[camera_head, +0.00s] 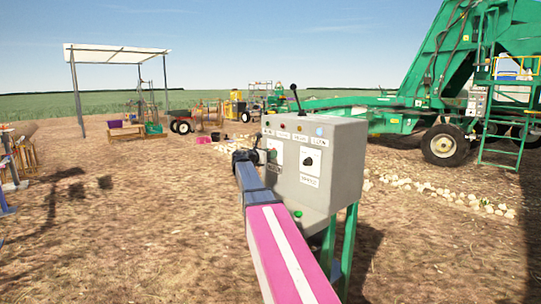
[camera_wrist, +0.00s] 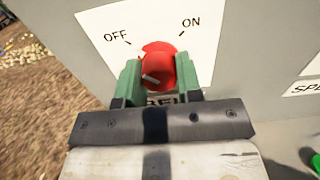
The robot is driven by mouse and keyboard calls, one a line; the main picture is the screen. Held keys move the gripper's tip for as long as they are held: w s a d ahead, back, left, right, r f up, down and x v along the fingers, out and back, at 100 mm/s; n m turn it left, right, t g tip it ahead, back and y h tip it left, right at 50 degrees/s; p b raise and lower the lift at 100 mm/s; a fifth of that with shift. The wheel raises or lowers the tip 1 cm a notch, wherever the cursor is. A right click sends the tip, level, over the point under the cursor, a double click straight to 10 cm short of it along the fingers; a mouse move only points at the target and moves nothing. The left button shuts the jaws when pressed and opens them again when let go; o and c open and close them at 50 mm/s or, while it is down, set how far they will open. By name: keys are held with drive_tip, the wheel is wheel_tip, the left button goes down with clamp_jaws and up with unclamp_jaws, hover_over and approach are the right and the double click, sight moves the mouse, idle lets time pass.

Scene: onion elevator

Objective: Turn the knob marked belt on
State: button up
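The red belt knob (camera_wrist: 158,68) sits on a white plate (camera_wrist: 105,22) with OFF at upper left and ON at upper right. A small white mark shows on the knob's lower left. The label below it is mostly hidden by my gripper (camera_wrist: 158,80). The green fingers stand on both sides of the knob and appear to press its sides. In the head view my gripper (camera_head: 262,156) is at the left part of the grey control box (camera_head: 340,160), and the fingertips are hard to make out.
A second dial (camera_head: 308,161) on a white plate is to the right on the box. A black lever (camera_head: 296,100) rises from its top. A green button (camera_head: 298,214) sits low down. Green legs (camera_head: 347,250) hold the box. A large green machine (camera_head: 450,80) stands behind on the right.

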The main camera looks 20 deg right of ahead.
drive_tip(key=shift+m, duration=0.4)
drive_tip(key=m, duration=0.8)
drive_tip(key=shift+w, duration=0.1)
drive_tip(key=m, duration=0.5)
drive_tip(key=shift+r, duration=0.1)
drive_tip(key=m, duration=0.4)
drive_tip(key=shift+a, duration=0.1)
idle(0.3)
drive_tip(key=o, duration=0.9)
drive_tip(key=shift+r, duration=0.1)
drive_tip(key=shift+o, duration=0.2)
